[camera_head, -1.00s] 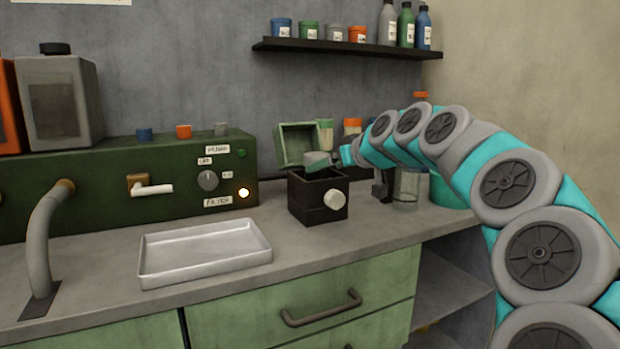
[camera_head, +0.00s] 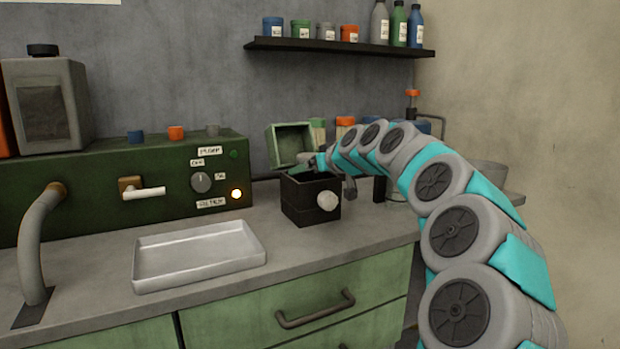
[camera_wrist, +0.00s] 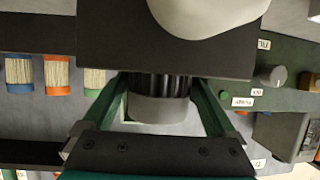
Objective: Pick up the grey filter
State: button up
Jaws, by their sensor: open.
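The grey filter (camera_wrist: 158,108) shows in the wrist view as a short grey cylinder with a black ridged part beside it. It lies between the two green fingers of my gripper (camera_wrist: 160,112), which are open with a gap on each side. The filter sits at the edge of the black box (camera_head: 311,200), whose hinged lid (camera_head: 291,143) stands open with a pale green inside. In the head view my gripper (camera_head: 304,164) is at the open top of the box. My wrist hides part of this spot, and the filter is too small there to make out clearly.
A metal tray (camera_head: 198,256) lies on the counter to the left. A green control panel (camera_head: 90,190) stands behind it. Jars and a glass crowd the area behind my arm. A shelf (camera_head: 340,46) hangs above.

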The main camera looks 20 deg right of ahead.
jog(key=c, duration=1.3)
jog(key=shift+r, duration=0.1)
jog(key=shift+c, duration=0.2)
